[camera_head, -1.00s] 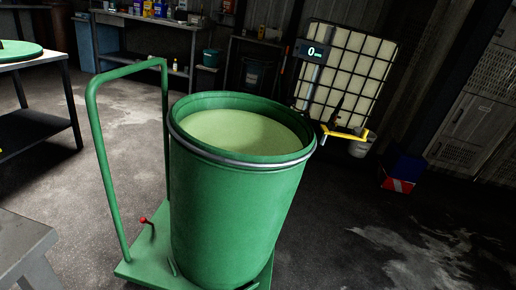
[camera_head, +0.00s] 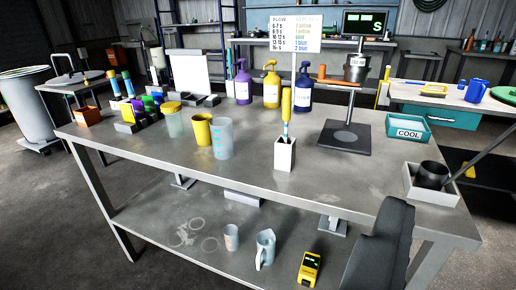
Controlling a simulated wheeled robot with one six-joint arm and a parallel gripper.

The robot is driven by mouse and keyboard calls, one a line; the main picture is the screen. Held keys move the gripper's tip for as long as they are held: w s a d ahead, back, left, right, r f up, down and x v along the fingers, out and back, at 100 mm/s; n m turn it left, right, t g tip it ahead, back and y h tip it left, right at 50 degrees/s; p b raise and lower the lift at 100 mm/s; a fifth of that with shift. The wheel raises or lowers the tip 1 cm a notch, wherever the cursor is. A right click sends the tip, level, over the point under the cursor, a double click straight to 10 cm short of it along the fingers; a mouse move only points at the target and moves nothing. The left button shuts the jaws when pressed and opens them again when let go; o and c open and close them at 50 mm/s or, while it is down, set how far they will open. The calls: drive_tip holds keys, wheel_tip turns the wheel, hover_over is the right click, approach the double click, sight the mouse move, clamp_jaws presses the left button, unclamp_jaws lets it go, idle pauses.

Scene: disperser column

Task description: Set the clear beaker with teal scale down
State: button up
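A clear, bluish beaker with teal scale marks (camera_head: 222,140) stands upright on the grey metal workbench (camera_head: 330,190), left of the middle. A yellow cup (camera_head: 202,131) stands close beside it on the left. A jar with a yellow lid (camera_head: 174,122) stands further left. I do not see my gripper's fingers in this view. A dark grey shape (camera_head: 382,250) rises at the lower right; I cannot tell what it is. Nothing is seen held.
A white holder with a yellow-handled tool (camera_head: 284,155) stands right of the beaker. Pump bottles (camera_head: 271,86) and a dark stand (camera_head: 345,137) are behind. A white tray (camera_head: 452,196) holds a black cup. The bench's front middle is clear. The lower shelf (camera_head: 160,225) holds a pitcher (camera_head: 265,247).

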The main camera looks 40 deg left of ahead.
drive_tip(key=w+a+f+n+y, duration=0.2)
drive_tip(key=w+a+f+y, duration=0.1)
drive_tip(key=w+a, duration=0.45)
drive_tip(key=n+g+y, duration=0.3)
drive_tip(key=n+y, duration=0.2)
drive_tip(key=y, duration=0.2)
approach(219, 127)
drive_tip(key=x, duration=1.2)
drive_tip(key=shift+w+a+f, duration=0.1)
drive_tip(key=shift+w+a, duration=0.1)
drive_tip(key=shift+w, duration=0.1)
drive_tip(key=c, duration=1.5)
